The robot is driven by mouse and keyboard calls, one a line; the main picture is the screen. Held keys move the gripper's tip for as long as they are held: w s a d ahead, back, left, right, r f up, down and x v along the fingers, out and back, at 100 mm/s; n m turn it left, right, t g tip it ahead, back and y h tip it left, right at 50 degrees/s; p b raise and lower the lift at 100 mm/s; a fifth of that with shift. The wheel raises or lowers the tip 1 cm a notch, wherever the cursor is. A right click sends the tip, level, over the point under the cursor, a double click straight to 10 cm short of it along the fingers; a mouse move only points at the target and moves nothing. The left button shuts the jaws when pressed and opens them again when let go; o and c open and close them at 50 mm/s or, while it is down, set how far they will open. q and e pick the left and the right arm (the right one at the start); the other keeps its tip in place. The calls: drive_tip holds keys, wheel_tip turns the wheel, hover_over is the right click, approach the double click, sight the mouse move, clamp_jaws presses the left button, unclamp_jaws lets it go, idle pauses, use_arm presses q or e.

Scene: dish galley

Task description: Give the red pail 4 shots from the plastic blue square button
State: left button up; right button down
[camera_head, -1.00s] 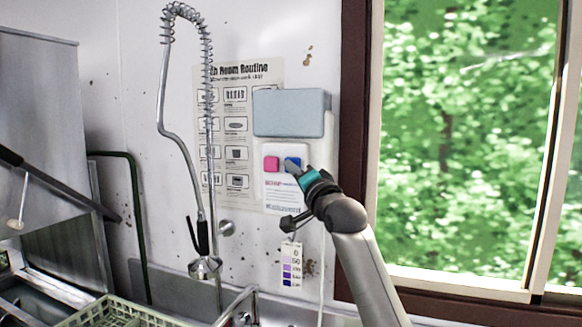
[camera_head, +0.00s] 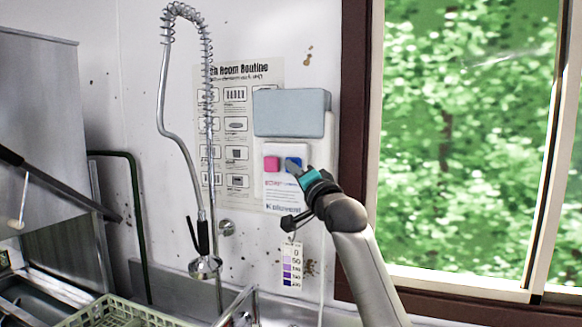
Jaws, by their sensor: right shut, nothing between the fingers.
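The blue square button (camera_head: 297,161) is on a white dispenser panel on the wall, to the right of a pink button (camera_head: 271,163). My right gripper (camera_head: 292,167) is shut and empty, with its tip in front of the blue button and covering part of it. I cannot tell whether the tip touches the button. The red pail is not in view. My left gripper is not in view.
A grey-blue box (camera_head: 291,113) sits above the buttons. A coiled spray hose (camera_head: 207,150) hangs to the left. A pale green dish rack (camera_head: 115,312) is at the bottom left. A window (camera_head: 465,140) fills the right side.

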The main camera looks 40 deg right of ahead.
drive_tip(key=shift+s+a, duration=0.5)
drive_tip(key=shift+a, duration=0.25)
drive_tip(key=shift+p, duration=0.45)
drive_tip(key=shift+w+d, duration=0.1)
drive_tip(key=shift+w+d, duration=0.15)
drive_tip(key=shift+d, duration=0.05)
